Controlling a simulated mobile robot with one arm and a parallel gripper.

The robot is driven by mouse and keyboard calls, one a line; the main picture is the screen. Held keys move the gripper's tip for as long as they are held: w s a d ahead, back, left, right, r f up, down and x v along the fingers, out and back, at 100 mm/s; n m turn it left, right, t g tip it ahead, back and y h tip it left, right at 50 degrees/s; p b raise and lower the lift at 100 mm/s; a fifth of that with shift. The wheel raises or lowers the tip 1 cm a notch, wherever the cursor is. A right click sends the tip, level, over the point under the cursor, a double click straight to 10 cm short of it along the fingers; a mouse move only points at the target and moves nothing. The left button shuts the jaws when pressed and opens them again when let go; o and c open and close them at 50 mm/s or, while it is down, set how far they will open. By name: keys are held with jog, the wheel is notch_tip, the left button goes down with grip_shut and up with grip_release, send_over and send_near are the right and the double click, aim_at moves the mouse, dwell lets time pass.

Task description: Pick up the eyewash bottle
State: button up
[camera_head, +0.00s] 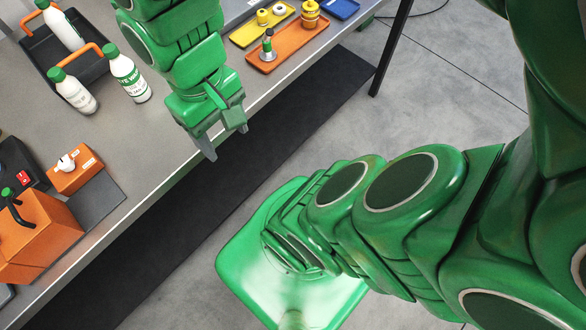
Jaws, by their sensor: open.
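Three white bottles with green caps are at the upper left. One bottle (130,77) stands on the grey table with a green label band whose lettering is only partly readable. A second bottle (75,93) stands to its left with pale, hard-to-read print. A third bottle (63,29) is in a black tray with orange handles (40,54). I cannot tell for sure from the print which is the eyewash bottle. My green gripper (224,139) is open and empty, pointing down near the table's front edge, right of the bottles and apart from them.
An orange tray (283,52) and a yellow tray (246,37) with small parts lie at the top, beside a blue tray (343,8). An orange case (38,232) and an orange box (76,172) stand at the lower left. Bare table (150,125) lies between bottles and gripper.

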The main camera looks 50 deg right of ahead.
jog(key=w+d+t+h, duration=0.4)
jog(key=w+d+t, duration=0.1)
jog(key=w+d, duration=0.85)
jog(key=w+d+n+t+y, duration=0.25)
jog(key=w+t, duration=0.25)
jog(key=w, duration=1.1)
jog(key=n+t+y, duration=0.2)
jog(key=n+y, duration=0.4)
jog(key=y, duration=0.4)
send_near(117, 53)
jog(key=x, duration=0.6)
jog(key=shift+w+d, duration=0.1)
jog(key=shift+d, duration=0.15)
jog(key=shift+m, duration=0.25)
jog(key=shift+x, duration=3.85)
jog(key=shift+g, duration=0.3)
jog(key=shift+c, duration=0.3)
grip_shut()
